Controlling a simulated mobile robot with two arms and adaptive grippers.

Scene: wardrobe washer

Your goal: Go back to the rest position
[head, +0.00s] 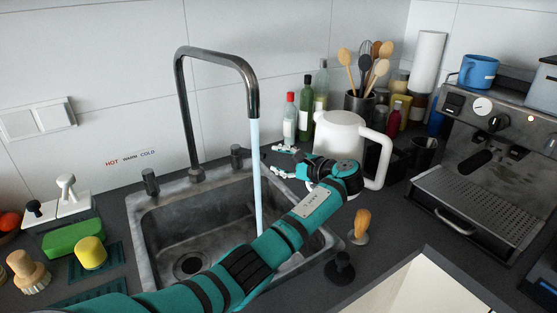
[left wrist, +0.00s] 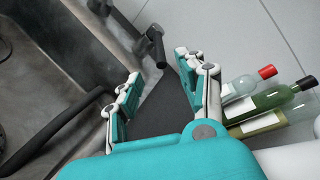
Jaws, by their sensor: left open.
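My left gripper (head: 274,162) is at the back right edge of the sink, in front of the bottles. My teal left arm reaches to it across the sink from the bottom of the head view. In the left wrist view the gripper (left wrist: 158,80) has its two fingers apart, with only dark countertop between them. A dark tap handle (left wrist: 150,46) stands just beyond the fingertips, apart from them as far as I can see. My right gripper is in neither view.
Water (head: 256,180) runs from the tall faucet (head: 181,95) into the grey sink (head: 145,235). A white pitcher (head: 338,135) stands close behind my left wrist. Bottles (head: 305,108) stand behind the gripper. A brush (head: 361,226) and an espresso machine (head: 480,185) are on the right.

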